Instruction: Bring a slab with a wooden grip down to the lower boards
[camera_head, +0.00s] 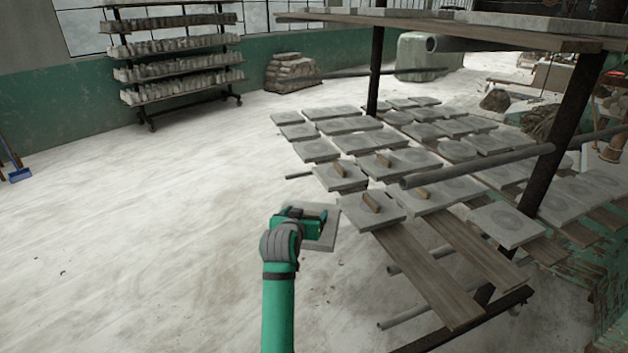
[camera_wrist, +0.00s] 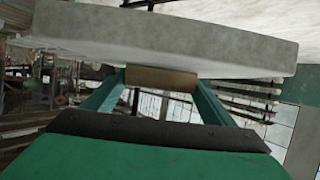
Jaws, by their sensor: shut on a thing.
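My gripper (camera_head: 312,219) is shut on the wooden grip (camera_wrist: 161,78) of a grey slab, seen between the two green fingers in the wrist view. The held slab (camera_head: 322,238) is in the air, left of the lower boards; it also spans the top of the wrist view (camera_wrist: 170,35). The lower boards (camera_head: 432,272) carry rows of grey slabs. Several of these have wooden grips, such as the near slab (camera_head: 388,214) just right of my gripper. The front ends of two boards are bare.
A dark post (camera_head: 549,165) and a metal pipe (camera_head: 480,164) stand over the slabs. An upper shelf (camera_head: 450,30) hangs above. A wheeled rack (camera_head: 180,75) stands at the back left. The pale floor (camera_head: 150,240) at left is clear.

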